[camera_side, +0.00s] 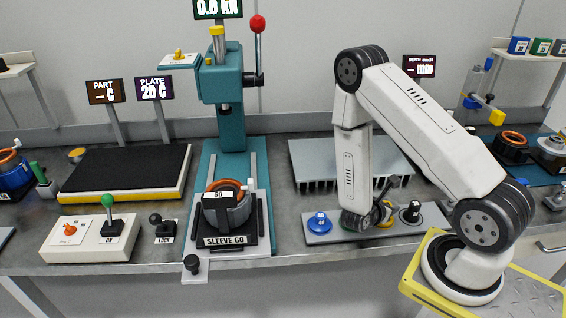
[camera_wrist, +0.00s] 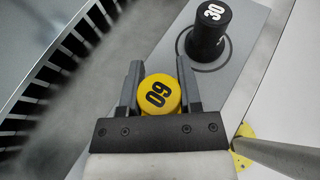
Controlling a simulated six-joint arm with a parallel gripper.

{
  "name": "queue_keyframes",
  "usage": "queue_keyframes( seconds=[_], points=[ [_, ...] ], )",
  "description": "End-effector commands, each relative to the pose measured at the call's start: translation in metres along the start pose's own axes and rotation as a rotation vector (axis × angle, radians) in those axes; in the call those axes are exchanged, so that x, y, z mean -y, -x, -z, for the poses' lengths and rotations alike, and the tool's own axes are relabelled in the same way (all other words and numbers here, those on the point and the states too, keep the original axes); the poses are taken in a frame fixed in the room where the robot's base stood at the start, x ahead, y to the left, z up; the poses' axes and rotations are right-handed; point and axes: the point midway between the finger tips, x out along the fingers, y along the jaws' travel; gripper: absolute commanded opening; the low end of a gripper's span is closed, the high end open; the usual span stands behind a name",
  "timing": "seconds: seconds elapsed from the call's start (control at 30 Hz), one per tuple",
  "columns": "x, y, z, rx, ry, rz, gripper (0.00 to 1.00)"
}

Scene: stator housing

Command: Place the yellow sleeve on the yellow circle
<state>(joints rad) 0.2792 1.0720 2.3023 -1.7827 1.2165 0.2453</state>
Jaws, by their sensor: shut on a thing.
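The yellow sleeve (camera_wrist: 160,94), a short cylinder with a black number on its top, sits between the two fingers of my gripper (camera_wrist: 159,84) in the wrist view. The fingers are shut on its sides. In the side view the yellow sleeve (camera_side: 386,212) is partly hidden by my gripper (camera_side: 380,212), low over the grey plate (camera_side: 434,222) at the bench front. I cannot tell whether the sleeve touches the plate. No yellow circle is clearly visible; the area below the sleeve is hidden.
A black sleeve marked 30 (camera_wrist: 208,32) stands inside a dark ring on the plate, right of my gripper; it also shows in the side view (camera_side: 412,211). A blue sleeve (camera_side: 319,223) stands at the plate's left end. A finned grey block (camera_side: 340,160) lies behind. A teal press (camera_side: 228,110) stands left.

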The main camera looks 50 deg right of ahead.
Motion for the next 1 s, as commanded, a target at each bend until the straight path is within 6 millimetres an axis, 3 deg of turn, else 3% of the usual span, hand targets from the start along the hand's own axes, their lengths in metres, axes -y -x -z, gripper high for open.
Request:
queue_keyframes(
  seconds=[0.17,0.2,0.27,0.3,0.77,1.0],
  points=[
    [0.0,-0.001,0.003,0.001,0.0,0.0,0.0],
    [0.0,-0.001,0.003,0.0,-0.001,0.0,0.57],
    [0.0,-0.001,0.002,0.0,0.0,0.0,0.76],
    [0.0,-0.001,0.002,0.0,0.0,0.0,0.8],
    [0.0,0.0,0.0,0.0,0.0,0.0,0.8],
    [-0.001,0.014,-0.001,0.001,0.002,-0.003,0.8]
  ],
)
